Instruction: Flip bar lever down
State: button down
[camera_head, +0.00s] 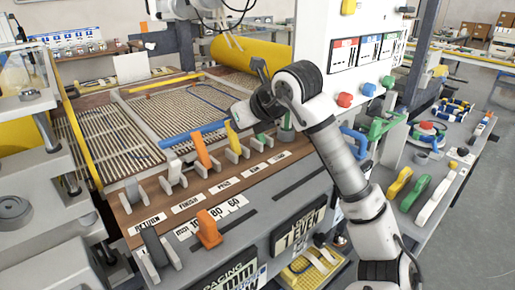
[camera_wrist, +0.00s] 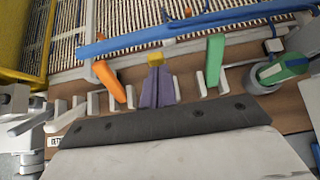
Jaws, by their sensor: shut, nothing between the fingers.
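A long blue bar (camera_head: 193,134) lies roughly level above the row of levers; it also crosses the top of the wrist view (camera_wrist: 180,37). The frames do not show which one is the bar lever. My gripper (camera_wrist: 157,90) is shut and empty, its fingertips just in front of the yellow lever (camera_wrist: 155,59). Whether they touch is unclear. The fingers partly hide this lever.
Another orange lever (camera_head: 208,229) stands on the lower front panel by printed labels. A mesh bed (camera_head: 155,110) lies behind the levers, with a yellow roll (camera_head: 250,56) farther back. A white control panel (camera_head: 350,28) with colored knobs rises to the right of my arm.

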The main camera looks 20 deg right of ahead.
jog(key=shift+w+a+r+g, duration=0.1)
jog(key=shift+w+a+g, duration=0.05)
jog(key=shift+w+g, duration=0.5)
jog(key=shift+w+a+b, duration=0.15)
jog(key=shift+w+b, duration=0.15)
jog(key=shift+w, duration=0.05)
jog(key=shift+w+a, duration=0.1)
jog(key=shift+r, duration=0.1)
